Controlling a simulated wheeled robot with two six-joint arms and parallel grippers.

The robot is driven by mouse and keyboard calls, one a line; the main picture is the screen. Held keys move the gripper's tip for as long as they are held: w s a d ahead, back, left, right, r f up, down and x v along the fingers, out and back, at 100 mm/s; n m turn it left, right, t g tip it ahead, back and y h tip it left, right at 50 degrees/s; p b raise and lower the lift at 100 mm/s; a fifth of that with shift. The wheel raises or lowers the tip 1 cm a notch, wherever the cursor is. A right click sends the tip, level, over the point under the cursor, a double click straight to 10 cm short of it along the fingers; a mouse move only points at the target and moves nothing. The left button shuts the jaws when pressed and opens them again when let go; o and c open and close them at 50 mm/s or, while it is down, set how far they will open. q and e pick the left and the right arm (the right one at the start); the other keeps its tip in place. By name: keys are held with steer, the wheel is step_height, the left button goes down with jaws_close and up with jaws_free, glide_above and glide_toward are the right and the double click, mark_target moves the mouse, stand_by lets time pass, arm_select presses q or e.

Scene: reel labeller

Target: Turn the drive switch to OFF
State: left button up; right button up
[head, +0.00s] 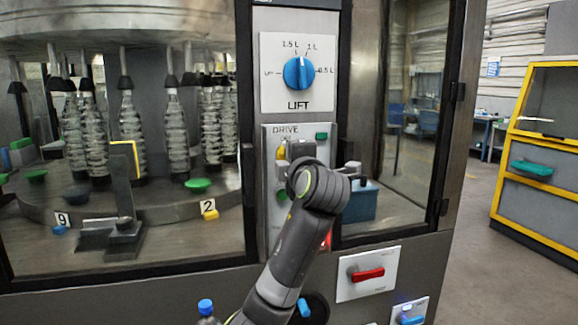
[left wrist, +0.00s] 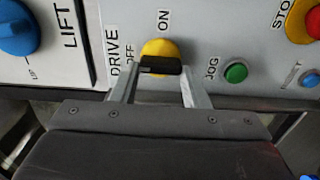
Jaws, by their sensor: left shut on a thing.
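The drive switch (left wrist: 153,50) is a yellow round knob with a black bar handle, on a light panel marked DRIVE. In the left wrist view the ON mark is above it and the partly covered OFF mark to its left. My left gripper (left wrist: 160,72) has a finger at each end of the black handle and is shut on it. The handle lies across this view; which mark it points to is unclear. In the head view my left gripper (head: 297,152) is at the panel and hides most of the switch (head: 281,153). My right gripper is in neither view.
The blue LIFT dial (head: 298,73) sits on the plate above. A green JOG button (left wrist: 236,72) and a red stop button (left wrist: 311,20) share the drive panel. A red-handled switch (head: 367,274) is lower right. Glass windows flank the panel.

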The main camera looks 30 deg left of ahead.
arm_select(q)
steer(key=shift+r, duration=0.25)
steer(key=o, duration=1)
steer(key=shift+w+a+f, duration=0.1)
steer(key=shift+w+f, duration=0.05)
steer(key=shift+f, duration=0.05)
steer(key=b+v, duration=0.4)
steer(key=v, duration=1.3)
steer(key=shift+s, duration=0.25)
